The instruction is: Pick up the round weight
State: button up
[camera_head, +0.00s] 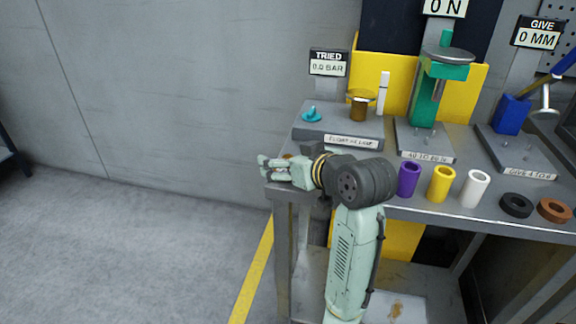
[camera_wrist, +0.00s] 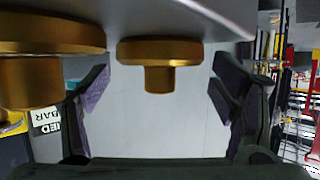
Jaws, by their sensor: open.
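The wrist view is upside down, with the grey bench top along its upper edge. A round brass weight (camera_wrist: 160,49), a wide disc with a narrower knob, shows between the fingers of my gripper (camera_wrist: 160,95). Clear space separates it from both fingers; how deep it lies between them I cannot tell. A second, larger-looking brass round piece (camera_wrist: 50,36) of similar shape is at the left, partly cut off. In the head view my gripper (camera_head: 263,167) is open at the bench's left front corner, and my arm mostly hides the brass pieces there.
A float-valve stand (camera_head: 340,142) with a brass cylinder (camera_head: 359,109) sits behind my arm. Purple (camera_head: 409,179), yellow (camera_head: 441,184) and white (camera_head: 475,188) tubes and black (camera_head: 516,205) and brown (camera_head: 554,210) rings line the front edge. The floor at left is clear.

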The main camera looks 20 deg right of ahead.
jog(key=c, duration=1.9)
jog(key=shift+r, duration=0.1)
grip_shut()
